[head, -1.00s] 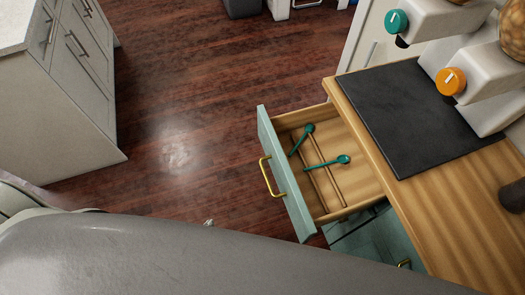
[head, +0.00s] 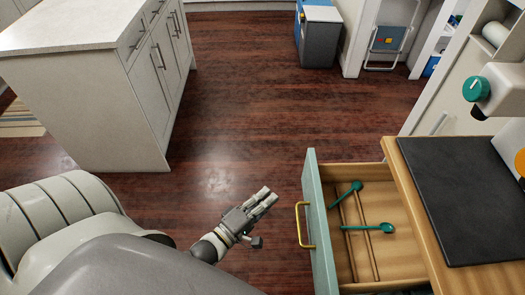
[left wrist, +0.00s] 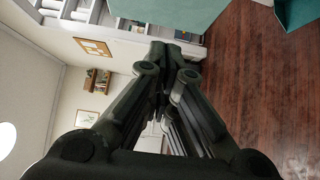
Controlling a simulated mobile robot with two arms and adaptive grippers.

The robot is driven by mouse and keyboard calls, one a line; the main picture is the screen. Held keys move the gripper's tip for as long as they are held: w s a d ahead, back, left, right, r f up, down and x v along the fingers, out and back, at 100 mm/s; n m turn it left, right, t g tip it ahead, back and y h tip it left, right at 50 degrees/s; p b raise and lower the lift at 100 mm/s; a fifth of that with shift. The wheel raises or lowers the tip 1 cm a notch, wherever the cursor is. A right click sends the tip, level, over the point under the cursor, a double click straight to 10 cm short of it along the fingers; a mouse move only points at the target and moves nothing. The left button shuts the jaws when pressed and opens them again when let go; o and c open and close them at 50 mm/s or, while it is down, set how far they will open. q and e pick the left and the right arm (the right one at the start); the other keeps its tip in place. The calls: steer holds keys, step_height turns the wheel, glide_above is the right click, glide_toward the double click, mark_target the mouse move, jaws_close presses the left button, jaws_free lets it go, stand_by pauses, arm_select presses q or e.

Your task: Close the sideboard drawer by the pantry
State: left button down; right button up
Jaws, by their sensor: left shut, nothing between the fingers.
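The sideboard drawer (head: 322,225) stands pulled out from the wooden-topped sideboard (head: 480,278) at the right of the head view. Its front is pale green with a brass handle (head: 300,226). Inside lie two teal spoons (head: 372,228) and thin wooden sticks. My left gripper (head: 268,198) is shut and empty, to the left of the drawer front and apart from it, over the floor. The left wrist view shows its fingers (left wrist: 175,62) together. My right gripper is not in view.
A white cabinet island (head: 95,110) stands at the left. A dark mat (head: 455,190) and dispensers with a teal knob (head: 476,88) are on the sideboard top. A grey-and-blue bin (head: 318,38) stands at the back. The dark wood floor between is clear.

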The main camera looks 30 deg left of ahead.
arm_select(q)
glide_toward(305, 175)
steer(key=w+a, duration=0.2)
steer(key=a, duration=0.1)
steer(key=shift+w+d+p, duration=0.2)
steer(key=shift+w+d, duration=0.45)
steer(key=shift+d, duration=0.3)
steer(key=shift+w+d+p, duration=0.15)
steer(key=shift+w+d, duration=0.45)
steer(key=shift+d, duration=0.35)
